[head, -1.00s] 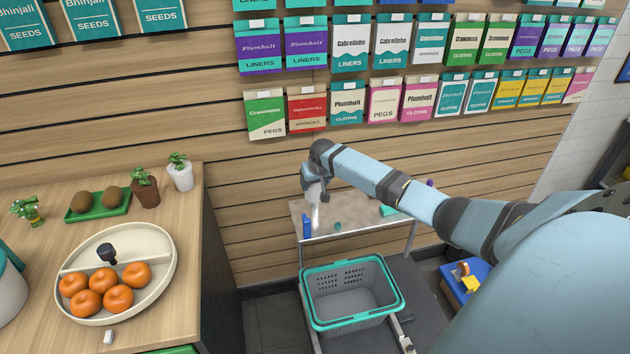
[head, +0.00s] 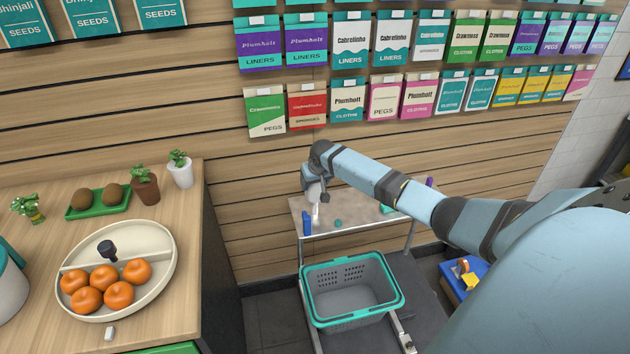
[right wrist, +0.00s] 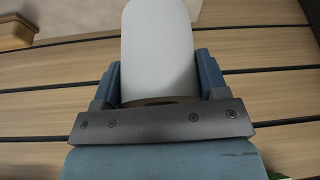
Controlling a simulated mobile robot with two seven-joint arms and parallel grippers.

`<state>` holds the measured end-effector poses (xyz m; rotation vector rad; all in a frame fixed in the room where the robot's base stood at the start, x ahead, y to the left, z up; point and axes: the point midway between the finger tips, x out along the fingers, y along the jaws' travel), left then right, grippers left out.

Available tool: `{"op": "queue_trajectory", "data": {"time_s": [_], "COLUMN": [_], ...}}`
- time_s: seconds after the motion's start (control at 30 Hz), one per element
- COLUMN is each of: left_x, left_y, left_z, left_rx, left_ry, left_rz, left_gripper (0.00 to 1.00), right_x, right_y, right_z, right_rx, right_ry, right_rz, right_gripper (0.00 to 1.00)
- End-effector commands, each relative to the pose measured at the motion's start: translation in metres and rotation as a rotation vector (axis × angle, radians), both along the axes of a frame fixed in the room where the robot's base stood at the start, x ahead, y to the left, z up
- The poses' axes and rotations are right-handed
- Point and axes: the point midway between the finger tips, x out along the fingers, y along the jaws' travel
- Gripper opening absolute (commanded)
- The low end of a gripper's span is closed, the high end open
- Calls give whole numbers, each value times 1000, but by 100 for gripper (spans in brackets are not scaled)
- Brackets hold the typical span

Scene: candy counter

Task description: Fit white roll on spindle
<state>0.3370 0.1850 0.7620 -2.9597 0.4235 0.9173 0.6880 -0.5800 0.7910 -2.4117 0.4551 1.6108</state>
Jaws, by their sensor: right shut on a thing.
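My right gripper (head: 314,194) hangs over the small table at the slatted wall in the head view. It is shut on the white roll (right wrist: 158,45). In the right wrist view the roll stands between the two blue fingers and sticks out beyond them. In the head view the roll is small and largely hidden by the gripper. A narrow pale upright shape (head: 316,212) shows just below the gripper; I cannot tell whether it is the roll or the spindle. I cannot make out the spindle for sure. My left gripper is not in view.
The small table (head: 350,228) also holds a blue upright item (head: 307,223) and a small teal item (head: 338,223). A grey basket with a teal rim (head: 312,312) stands in front. A wooden counter at left bears a plate (head: 161,247) of oranges and potted plants.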

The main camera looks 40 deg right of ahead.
Motion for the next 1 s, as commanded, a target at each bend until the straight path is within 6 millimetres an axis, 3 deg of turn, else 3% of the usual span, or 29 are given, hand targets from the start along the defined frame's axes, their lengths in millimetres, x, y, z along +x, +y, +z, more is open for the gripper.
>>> {"op": "queue_trajectory", "data": {"time_s": [1.0], "left_x": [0], "left_y": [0], "left_z": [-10], "left_rx": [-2], "left_ry": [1], "left_rz": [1], "left_gripper": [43], "right_x": [0], "right_y": [0], "right_z": [-26], "right_rx": [0], "right_ry": [0], "right_rz": [0], "right_gripper": [41]}}
